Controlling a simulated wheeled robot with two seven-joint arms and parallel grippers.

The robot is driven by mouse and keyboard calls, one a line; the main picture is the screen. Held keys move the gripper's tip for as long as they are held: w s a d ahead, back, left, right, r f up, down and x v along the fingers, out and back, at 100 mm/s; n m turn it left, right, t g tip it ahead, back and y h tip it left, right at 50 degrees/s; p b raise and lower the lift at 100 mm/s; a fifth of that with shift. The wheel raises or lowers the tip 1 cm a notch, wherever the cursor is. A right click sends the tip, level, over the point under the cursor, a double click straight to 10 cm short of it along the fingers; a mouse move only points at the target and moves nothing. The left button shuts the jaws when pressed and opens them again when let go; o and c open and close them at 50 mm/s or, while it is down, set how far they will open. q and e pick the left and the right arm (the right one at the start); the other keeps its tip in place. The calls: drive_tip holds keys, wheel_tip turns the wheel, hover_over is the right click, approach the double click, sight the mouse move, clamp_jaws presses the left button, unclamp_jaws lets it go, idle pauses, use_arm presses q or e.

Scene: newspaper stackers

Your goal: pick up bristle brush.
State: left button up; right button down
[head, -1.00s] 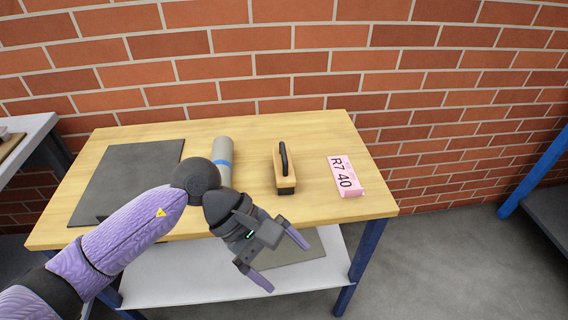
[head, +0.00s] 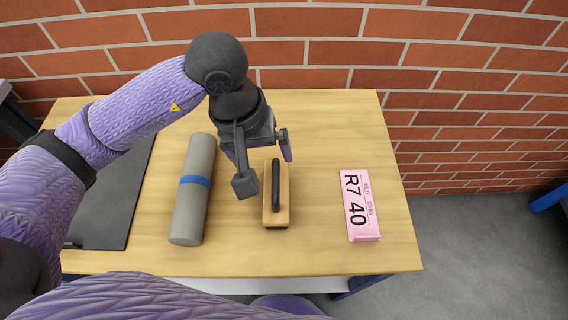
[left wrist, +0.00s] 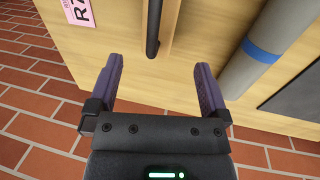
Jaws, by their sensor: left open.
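The bristle brush (head: 270,213) lies on the wooden table, a light wood block with a black bar handle along its top. It also shows in the left wrist view, where its black handle (left wrist: 153,28) lies ahead of and roughly between the fingers. My left gripper (head: 266,172) is open and empty, above the far part of the brush in the head view. In the left wrist view the open left gripper (left wrist: 155,85) has its fingers spread, with no visible contact with the brush. My right gripper does not show.
A grey roll with a blue band (head: 190,200) lies left of the brush. A pink R7 40 block (head: 359,205) lies to its right. A dark mat (head: 115,215) covers the table's left part. A brick wall (head: 450,100) stands behind. The wooden table (head: 325,150) is bare between brush and pink block.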

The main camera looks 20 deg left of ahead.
sight(273, 181)
use_arm(q)
drive_tip(key=f, duration=0.2)
drive_tip(key=d+f+b, duration=0.1)
drive_tip(key=f, duration=0.2)
drive_tip(key=f+b, duration=0.1)
drive_tip(key=f, duration=0.2)
drive_tip(key=shift+d, duration=0.35)
drive_tip(key=shift+f, duration=0.3)
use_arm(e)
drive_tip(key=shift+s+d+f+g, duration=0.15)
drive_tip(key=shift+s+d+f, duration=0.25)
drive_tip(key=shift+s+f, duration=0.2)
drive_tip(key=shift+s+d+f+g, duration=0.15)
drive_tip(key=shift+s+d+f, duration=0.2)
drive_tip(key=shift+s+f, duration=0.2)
